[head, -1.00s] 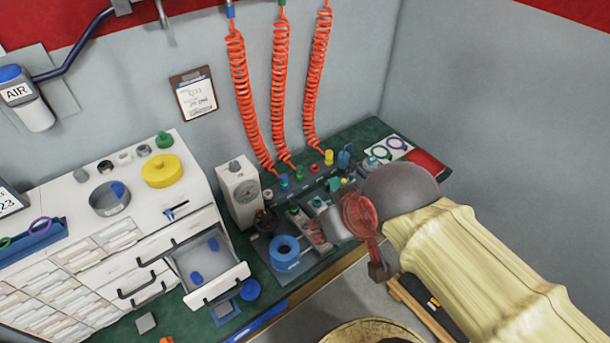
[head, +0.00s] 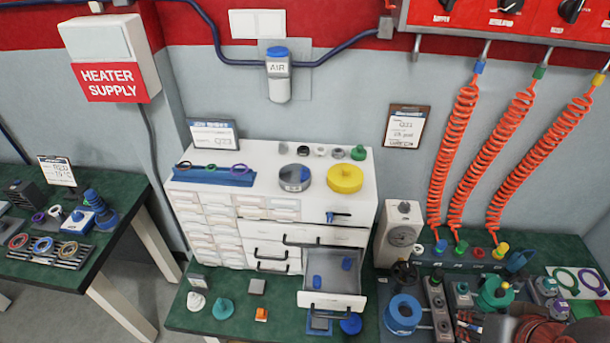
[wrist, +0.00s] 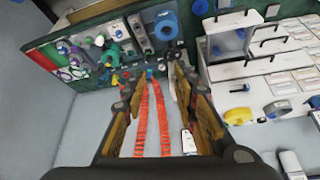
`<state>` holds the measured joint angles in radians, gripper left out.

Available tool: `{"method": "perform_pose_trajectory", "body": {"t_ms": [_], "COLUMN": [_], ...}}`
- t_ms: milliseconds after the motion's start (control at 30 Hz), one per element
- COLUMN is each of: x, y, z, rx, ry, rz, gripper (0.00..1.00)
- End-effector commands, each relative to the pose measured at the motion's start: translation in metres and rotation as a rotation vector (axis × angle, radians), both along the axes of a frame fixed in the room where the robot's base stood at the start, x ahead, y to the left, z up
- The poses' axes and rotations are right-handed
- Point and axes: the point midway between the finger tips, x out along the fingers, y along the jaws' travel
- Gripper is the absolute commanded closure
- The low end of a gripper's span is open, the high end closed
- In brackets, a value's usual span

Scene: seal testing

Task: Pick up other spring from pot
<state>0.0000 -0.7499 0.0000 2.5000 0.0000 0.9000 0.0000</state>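A round grey pot (head: 288,184) stands on top of the white cabinet, with a small blue piece (head: 300,175) inside; I cannot tell whether this is a spring. The pot also shows upside down in the wrist view (wrist: 277,109). Two small blue cylinders (head: 317,281) lie in the open drawer (head: 335,299) below. My gripper (wrist: 150,84) is open, with nothing between its fingers in the wrist view. It is well apart from the pot, pointing at the wall with the orange hoses. In the head view my gripper cannot be made out.
A yellow ring-shaped thing (head: 345,179) sits just right of the pot. Several small caps stand behind it. A blue rack (head: 213,177) is at the left of the cabinet (head: 262,152). Orange coiled hoses (head: 452,150) hang at the right. The open drawer juts out over the green bench.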

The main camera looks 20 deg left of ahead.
Motion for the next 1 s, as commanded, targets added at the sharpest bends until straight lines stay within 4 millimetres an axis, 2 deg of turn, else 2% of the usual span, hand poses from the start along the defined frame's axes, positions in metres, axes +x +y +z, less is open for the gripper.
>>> {"method": "perform_pose_trajectory", "body": {"t_ms": [333, 467, 567, 667, 767, 867, 1000], "x": [0.0, 0.0, 0.001, 0.003, 0.009, 0.025, 0.056], "y": [0.0, 0.005, 0.02, 0.046, 0.085, 0.134, 0.215], "z": [0.0, 0.002, 0.0, -0.018, -0.035, -0.051, -0.078], "rx": [0.0, 0.0, -0.001, -0.011, -0.006, 0.018, 0.069], "ry": [0.0, 0.001, 0.036, 0.136, 0.241, 0.281, 0.26], "rz": [0.0, 0.019, 0.074, 0.168, 0.268, 0.357, 0.461], "gripper": [0.71, 0.63, 0.57, 0.56, 0.56, 0.56, 0.56]}}
